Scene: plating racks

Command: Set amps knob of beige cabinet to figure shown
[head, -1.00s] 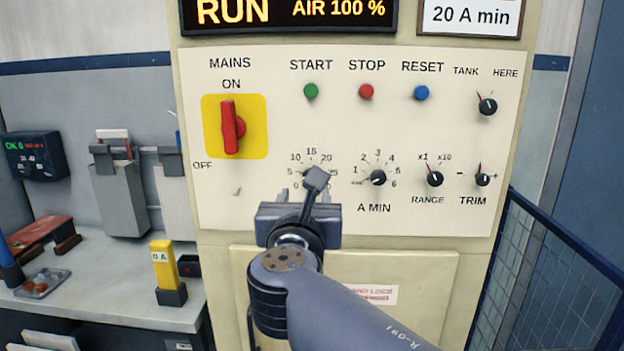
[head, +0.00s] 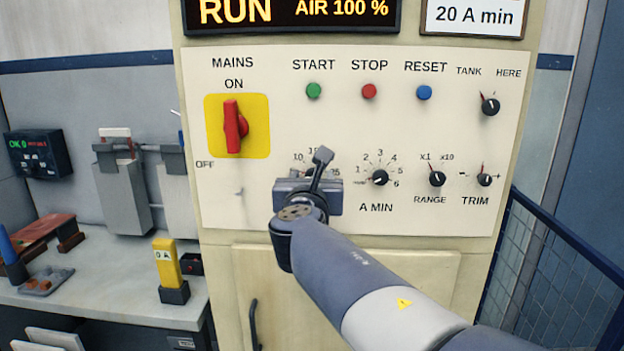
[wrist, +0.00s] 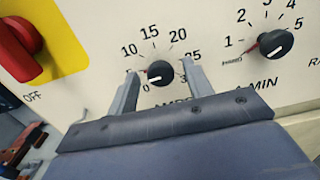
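The beige cabinet (head: 222,215) faces me with its pale control panel. In the head view my gripper hides most of this knob. A card (head: 474,15) at the top right reads "20 A min"; its upper part is cut off.
The A MIN knob (head: 380,178) sits close to the right, with the range knob (head: 437,179) and trim knob (head: 484,180) beyond. The red mains handle (head: 233,128) is upper left. A blue mesh guard (head: 545,262) stands right; a bench (head: 110,285) stands left.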

